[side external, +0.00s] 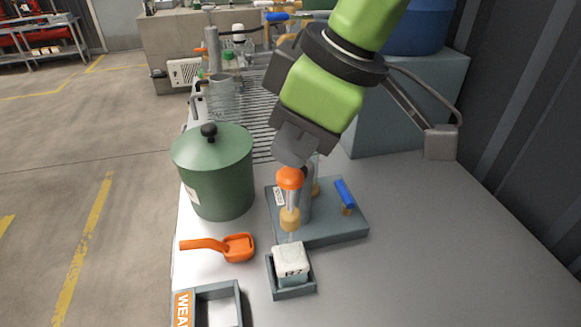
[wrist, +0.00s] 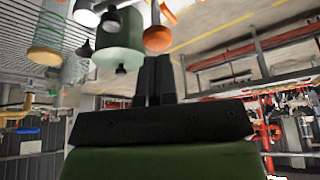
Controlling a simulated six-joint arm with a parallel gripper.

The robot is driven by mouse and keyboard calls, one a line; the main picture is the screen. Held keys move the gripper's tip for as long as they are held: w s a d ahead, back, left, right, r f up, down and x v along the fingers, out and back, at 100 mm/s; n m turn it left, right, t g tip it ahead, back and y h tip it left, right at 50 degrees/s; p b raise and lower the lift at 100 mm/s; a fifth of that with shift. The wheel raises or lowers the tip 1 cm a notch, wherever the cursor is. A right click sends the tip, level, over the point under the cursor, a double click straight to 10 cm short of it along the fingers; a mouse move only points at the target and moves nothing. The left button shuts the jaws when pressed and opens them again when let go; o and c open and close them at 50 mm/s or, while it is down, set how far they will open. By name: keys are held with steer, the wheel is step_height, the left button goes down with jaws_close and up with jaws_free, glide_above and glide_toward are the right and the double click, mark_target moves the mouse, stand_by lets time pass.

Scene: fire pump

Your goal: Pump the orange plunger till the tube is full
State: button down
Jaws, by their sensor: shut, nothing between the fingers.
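The orange plunger knob (side external: 289,178) tops a pale rod with a tan collar on the grey pump base (side external: 330,235). The plunger appears raised. My gripper (side external: 304,168) is shut and empty, pointing down just behind the knob; I cannot tell whether they touch. In the wrist view my shut fingers (wrist: 156,72) stand beside the orange knob, apart from it in the picture. A clear tube (side external: 316,175) with a tan fitting is mostly hidden behind the knob and gripper, so its level cannot be read. A blue-handled lever (side external: 344,192) sits at the base's right.
A green lidded pot (side external: 215,175) stands close on the left. An orange scoop (side external: 235,246), a small tray with a block marked R7 (side external: 291,262) and a grey open bin (side external: 222,290) lie in front. The table's right side is clear.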

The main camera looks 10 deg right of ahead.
mark_target(299, 175)
steer(key=shift+f, duration=2.65)
steer(key=shift+r, duration=3)
steer(key=shift+f, duration=0.1)
steer(key=shift+f, duration=2.9)
steer(key=shift+r, duration=3)
